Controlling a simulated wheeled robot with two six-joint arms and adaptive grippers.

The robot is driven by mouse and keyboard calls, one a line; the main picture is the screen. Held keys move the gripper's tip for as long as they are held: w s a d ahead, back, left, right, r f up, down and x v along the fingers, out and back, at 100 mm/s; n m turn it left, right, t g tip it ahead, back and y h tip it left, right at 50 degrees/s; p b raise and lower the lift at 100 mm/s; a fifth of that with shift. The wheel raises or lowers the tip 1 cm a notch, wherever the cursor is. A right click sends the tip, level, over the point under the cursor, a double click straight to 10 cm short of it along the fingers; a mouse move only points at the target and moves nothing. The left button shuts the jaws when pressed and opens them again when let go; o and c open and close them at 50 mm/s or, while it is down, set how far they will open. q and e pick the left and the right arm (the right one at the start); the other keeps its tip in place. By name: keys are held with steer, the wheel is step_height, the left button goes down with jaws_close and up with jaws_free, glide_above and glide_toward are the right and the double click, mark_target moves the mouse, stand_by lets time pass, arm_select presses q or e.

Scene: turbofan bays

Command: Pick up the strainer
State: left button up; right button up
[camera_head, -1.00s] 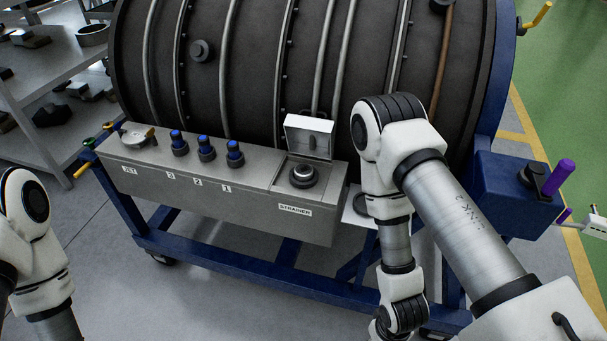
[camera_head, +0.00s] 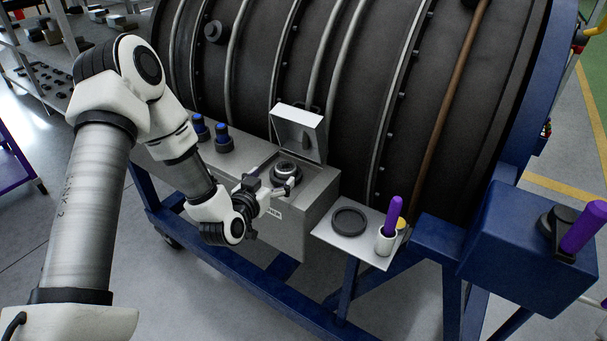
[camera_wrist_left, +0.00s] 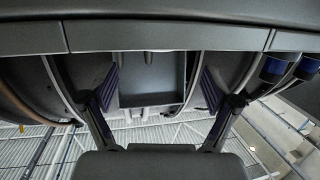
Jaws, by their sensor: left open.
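The strainer (camera_head: 286,170) is a round dark piece with a pale metal centre, seated in the square bay on top of the grey box (camera_head: 315,195). The bay's hinged lid (camera_head: 298,128) stands open behind it. My left gripper (camera_head: 274,186) is open at the front of the strainer, with its fingers spread to either side; contact cannot be told. The left wrist view shows the two ribbed fingers (camera_wrist_left: 160,92) apart and empty, with the open lid (camera_wrist_left: 151,78) beyond them. The strainer is not clear there. My right gripper is not in view.
Blue-capped fittings (camera_head: 222,137) stand left of the bay. A small shelf (camera_head: 340,240) on the right holds a dark ring (camera_head: 349,221) and a purple-handled tool in a white cup (camera_head: 385,240). The large dark engine casing (camera_head: 400,90) blocks the back.

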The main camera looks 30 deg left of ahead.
mark_target(284, 169)
arm_select(q)
steer(key=x, duration=0.6)
steer(key=shift+d+f+p, duration=0.15)
steer(key=shift+d+p, duration=0.1)
steer(key=shift+p, duration=0.1)
steer(key=shift+w+a+f, duration=0.15)
steer(key=shift+w+a, duration=0.05)
steer(key=shift+d, duration=0.1)
steer(key=c, duration=1.3)
